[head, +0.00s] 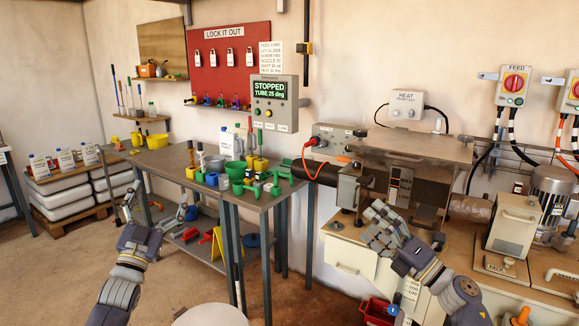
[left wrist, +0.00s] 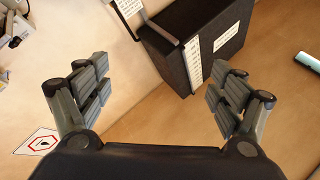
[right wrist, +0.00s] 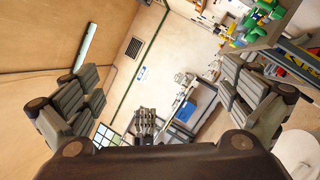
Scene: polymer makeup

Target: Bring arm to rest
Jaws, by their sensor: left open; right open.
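My left arm rises from the lower left of the head view, and its gripper (head: 133,212) is raised in front of the bench's left end. In the left wrist view the two fingers (left wrist: 155,88) stand wide apart with nothing between them. My right arm comes in from the lower right, and its gripper (head: 382,228) is raised in front of the machine (head: 405,150). In the right wrist view its fingers (right wrist: 170,95) are also wide apart and empty. From the head view alone, I cannot tell whether the right fingers touch the machine.
A bench (head: 215,187) with green, yellow and blue parts stands at centre left. A black box (left wrist: 190,45) shows in the left wrist view. Open floor (head: 75,270) lies at lower left.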

